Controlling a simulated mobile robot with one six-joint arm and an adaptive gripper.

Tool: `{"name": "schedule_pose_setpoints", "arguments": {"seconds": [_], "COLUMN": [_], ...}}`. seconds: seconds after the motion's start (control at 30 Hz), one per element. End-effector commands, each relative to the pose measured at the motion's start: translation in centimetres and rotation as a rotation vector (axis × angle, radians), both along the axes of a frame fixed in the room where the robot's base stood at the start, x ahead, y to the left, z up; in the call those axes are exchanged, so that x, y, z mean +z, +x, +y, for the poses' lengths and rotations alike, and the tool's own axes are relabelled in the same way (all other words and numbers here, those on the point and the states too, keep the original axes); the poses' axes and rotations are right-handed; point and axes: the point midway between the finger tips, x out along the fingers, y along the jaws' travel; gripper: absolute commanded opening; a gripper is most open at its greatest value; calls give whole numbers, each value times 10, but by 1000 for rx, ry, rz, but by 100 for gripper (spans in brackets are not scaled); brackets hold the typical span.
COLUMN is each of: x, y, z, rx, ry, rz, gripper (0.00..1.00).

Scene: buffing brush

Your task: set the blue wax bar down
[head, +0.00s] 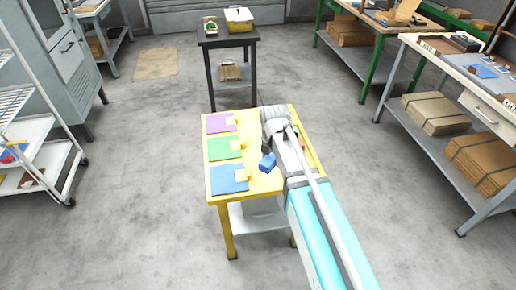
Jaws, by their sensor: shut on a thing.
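The blue wax bar (267,163) shows as a small blue block beside my arm, over the right part of the yellow table (255,186). My gripper (272,153) is shut on it; the fingers are mostly hidden by my wrist and arm. The bar looks held above the tabletop, right of the colored squares. A blue square (226,179) lies at the table's near left. A green square (222,148) and a purple square (217,122) lie behind it. Each has a small yellowish piece at its right side.
My arm covers the table's right side. A dark stand (229,42) with a yellow box (239,18) is behind the table. A white shelf rack (38,140) stands left, and workbenches with cardboard stacks (436,113) stand right. The floor around the table is clear.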

Motion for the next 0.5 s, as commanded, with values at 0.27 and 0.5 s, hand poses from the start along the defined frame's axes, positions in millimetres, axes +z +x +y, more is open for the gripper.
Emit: {"name": "schedule_pose_setpoints", "arguments": {"seconds": [0.27, 0.5], "x": [-11, -10], "y": [-6, -5], "z": [-2, -2], "rx": [1, 0], "ry": [0, 0], "rz": [0, 0], "gripper": [6, 6]}}
